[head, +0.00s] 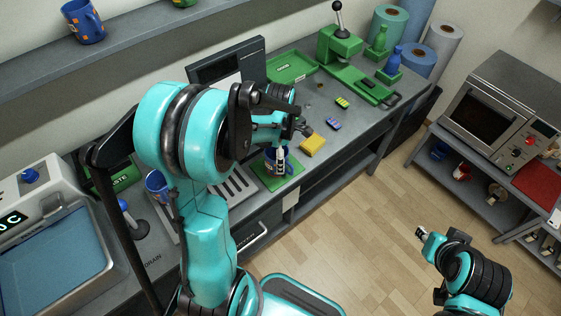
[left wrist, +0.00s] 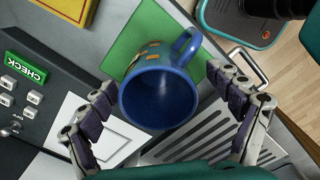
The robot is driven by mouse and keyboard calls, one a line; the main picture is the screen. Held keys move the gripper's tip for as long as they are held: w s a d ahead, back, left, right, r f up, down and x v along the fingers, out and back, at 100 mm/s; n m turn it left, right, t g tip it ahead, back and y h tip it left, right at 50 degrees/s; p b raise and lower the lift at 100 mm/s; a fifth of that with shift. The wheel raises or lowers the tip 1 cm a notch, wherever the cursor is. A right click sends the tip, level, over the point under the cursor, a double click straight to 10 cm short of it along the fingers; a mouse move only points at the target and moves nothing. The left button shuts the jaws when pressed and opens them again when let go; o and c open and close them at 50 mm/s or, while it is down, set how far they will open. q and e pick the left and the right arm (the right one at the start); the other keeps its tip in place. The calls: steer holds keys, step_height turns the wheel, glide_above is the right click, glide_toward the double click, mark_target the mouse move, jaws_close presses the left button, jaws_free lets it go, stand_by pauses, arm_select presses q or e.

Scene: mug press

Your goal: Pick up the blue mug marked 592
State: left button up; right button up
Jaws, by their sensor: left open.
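A blue mug (head: 271,167) with orange square marks stands on a green mat (head: 291,178) on the workbench. In the left wrist view the mug (left wrist: 158,98) shows its dark open mouth and its handle at the upper right. No number 592 can be read on it. My left gripper (head: 283,150) is over the mug, partly hiding it in the head view. Its fingers (left wrist: 162,82) are open, one on each side of the mug with gaps between. My right gripper (head: 422,234) is over the floor, away from the bench, too small to judge.
Another blue mug (head: 157,184) stands on the bench to the left, and one (head: 85,24) is on the wall shelf. A slotted grate (head: 238,187) adjoins the green mat. A yellow block (head: 313,144) lies right of the mug. A green press (head: 340,45) stands at the back.

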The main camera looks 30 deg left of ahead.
arm_select(q)
steer(key=f, duration=0.1)
steer(key=f+b, duration=0.1)
steer(key=f, duration=0.2)
steer(key=shift+a+b, duration=0.3)
steer(key=shift+a, duration=0.05)
steer(key=shift+w+f, duration=0.1)
steer(key=shift+f, duration=0.25)
steer(key=shift+r, duration=0.1)
steer(key=shift+c, duration=1.3)
steer(key=c, duration=1.3)
